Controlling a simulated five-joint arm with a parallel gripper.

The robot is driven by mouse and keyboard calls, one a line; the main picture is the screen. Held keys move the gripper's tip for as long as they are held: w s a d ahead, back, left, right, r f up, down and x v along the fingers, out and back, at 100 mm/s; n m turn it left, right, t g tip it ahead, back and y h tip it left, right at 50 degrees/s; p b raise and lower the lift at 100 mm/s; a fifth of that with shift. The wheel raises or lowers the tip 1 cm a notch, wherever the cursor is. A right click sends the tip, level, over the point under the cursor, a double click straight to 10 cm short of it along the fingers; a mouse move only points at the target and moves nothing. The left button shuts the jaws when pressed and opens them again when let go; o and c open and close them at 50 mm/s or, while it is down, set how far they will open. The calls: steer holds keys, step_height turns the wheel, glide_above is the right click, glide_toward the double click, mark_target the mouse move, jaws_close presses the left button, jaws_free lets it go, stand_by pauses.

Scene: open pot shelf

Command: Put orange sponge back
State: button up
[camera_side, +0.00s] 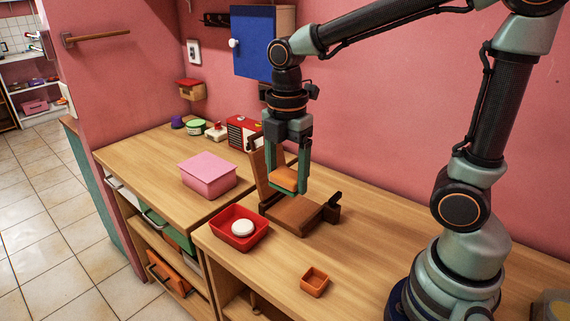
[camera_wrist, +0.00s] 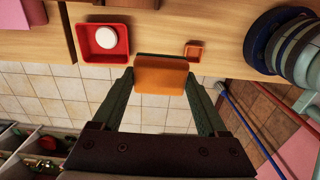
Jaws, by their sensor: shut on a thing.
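The orange sponge (camera_side: 285,180) is held between the fingers of my gripper (camera_side: 288,183). In the side view it hangs above a brown wooden stand (camera_side: 295,216) with an upright back board, with a gap that is hard to judge. In the wrist view the sponge (camera_wrist: 161,76) sits between the two green fingertips of my gripper (camera_wrist: 161,80), and hides part of what lies behind it. A small orange square dish (camera_side: 314,282) stands empty on the counter to the right of the stand; it also shows in the wrist view (camera_wrist: 194,50).
A red tray (camera_side: 262,243) holding a round white thing (camera_side: 242,228) stands left of the stand. A pink lidded box (camera_side: 207,175) and a red radio-like box (camera_side: 243,130) are farther left. A blue cabinet door (camera_side: 255,45) is on the wall. The counter right of the stand is mostly clear.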

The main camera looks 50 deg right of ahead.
mark_target(287, 260)
steer(key=shift+s+a+f, duration=0.1)
steer(key=shift+s+f, duration=0.1)
steer(key=shift+f, duration=0.05)
step_height(287, 260, down, 19)
steer(key=shift+f, duration=0.2)
stand_by(0.4)
steer(key=shift+f, duration=0.15)
steer(key=o, duration=1.1)
